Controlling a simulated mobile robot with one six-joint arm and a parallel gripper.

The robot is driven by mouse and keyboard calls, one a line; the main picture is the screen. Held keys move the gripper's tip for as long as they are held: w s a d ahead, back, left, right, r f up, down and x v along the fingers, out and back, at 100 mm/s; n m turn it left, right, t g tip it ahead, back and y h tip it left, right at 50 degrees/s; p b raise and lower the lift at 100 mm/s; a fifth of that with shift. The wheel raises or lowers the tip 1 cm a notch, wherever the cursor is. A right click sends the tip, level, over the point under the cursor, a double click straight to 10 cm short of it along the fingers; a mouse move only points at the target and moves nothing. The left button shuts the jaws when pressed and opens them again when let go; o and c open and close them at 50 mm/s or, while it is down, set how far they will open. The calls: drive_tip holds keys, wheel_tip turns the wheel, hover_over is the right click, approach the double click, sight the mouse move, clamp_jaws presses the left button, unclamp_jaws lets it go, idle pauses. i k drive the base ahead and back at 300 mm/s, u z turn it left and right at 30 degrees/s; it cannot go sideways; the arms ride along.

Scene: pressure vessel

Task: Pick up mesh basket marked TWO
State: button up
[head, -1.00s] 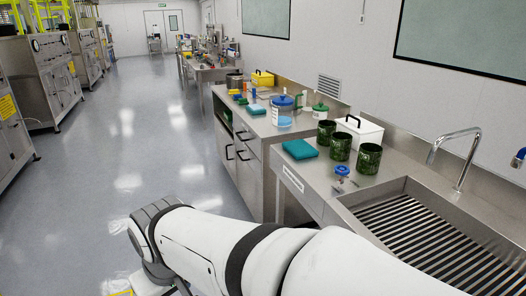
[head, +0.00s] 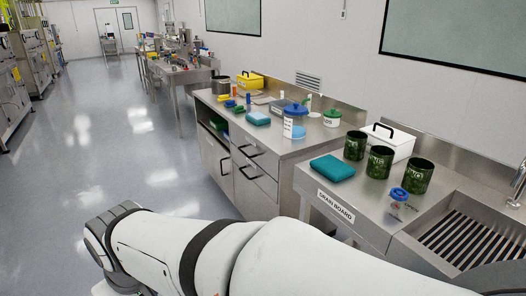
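Three dark green mesh baskets stand upright in a row on the steel drain board (head: 348,203): a left one (head: 355,146), a middle one (head: 379,163) and a right one (head: 416,177). Each has pale lettering on its side, too small to read surely, so I cannot tell which is marked TWO. My white arm crosses the bottom of the head view, well short of the baskets. My gripper is not visible.
A teal folded cloth (head: 332,168) lies left of the baskets, a blue-lidded jar (head: 398,197) in front, a white box (head: 392,142) behind. The slatted sink (head: 462,238) is at right. A cluttered cabinet counter (head: 262,137) adjoins at left. The floor (head: 90,160) at left is clear.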

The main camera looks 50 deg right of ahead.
sight(416, 176)
drive_tip(key=i, duration=1.2)
drive_tip(key=z, duration=3.8)
drive_tip(key=i, duration=1.5)
drive_tip(key=u, duration=0.05)
